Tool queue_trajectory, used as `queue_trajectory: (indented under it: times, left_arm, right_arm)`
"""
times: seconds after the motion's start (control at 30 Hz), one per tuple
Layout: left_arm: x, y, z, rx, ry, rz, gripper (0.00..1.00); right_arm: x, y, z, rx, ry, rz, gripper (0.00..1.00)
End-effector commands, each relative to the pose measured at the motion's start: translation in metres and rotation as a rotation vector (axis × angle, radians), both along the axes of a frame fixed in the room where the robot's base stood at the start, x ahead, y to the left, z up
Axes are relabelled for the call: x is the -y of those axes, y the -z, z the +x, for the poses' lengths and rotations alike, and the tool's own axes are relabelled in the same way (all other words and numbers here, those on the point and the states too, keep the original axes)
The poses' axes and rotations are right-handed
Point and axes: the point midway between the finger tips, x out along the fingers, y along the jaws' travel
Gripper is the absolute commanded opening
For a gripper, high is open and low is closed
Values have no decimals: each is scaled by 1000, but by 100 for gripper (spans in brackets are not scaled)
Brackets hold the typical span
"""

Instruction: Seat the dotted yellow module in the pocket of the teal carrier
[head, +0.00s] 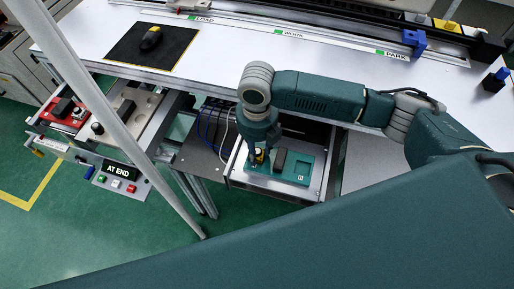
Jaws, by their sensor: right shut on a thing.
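The teal carrier (288,179) lies in an open metal tray below the front edge of the white bench. My right gripper (258,157) points down over the left part of the carrier. It is shut on the small yellow module (261,156), which shows only partly between the fingers. Its dots are too small to make out. I cannot tell whether the module touches the carrier or hangs just above it. The pocket is not clearly visible. My left gripper is not in view.
A dark block (280,158) stands on the carrier close right of the gripper. The metal tray (235,181) has raised walls. A panel reading "AT END" (121,171) is at left. A black mat (128,57) and a rail with a blue piece (415,41) are on the bench.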

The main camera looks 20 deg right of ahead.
Motion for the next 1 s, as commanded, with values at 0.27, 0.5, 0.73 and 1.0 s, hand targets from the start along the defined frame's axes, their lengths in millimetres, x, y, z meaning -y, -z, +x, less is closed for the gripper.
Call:
queue_trajectory:
  times: [0.27, 0.5, 0.73, 1.0]
  left_arm:
    - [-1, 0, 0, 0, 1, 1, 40]
    - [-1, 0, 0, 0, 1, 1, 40]
    - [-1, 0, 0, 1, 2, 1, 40]
    - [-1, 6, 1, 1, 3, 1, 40]
  right_arm:
    - [0, 3, 0, 1, -1, 0, 11]
    - [0, 6, 0, 0, -1, 0, 56]
    - [0, 5, 0, 0, -1, 0, 56]
    - [0, -22, 2, 6, -2, 1, 56]
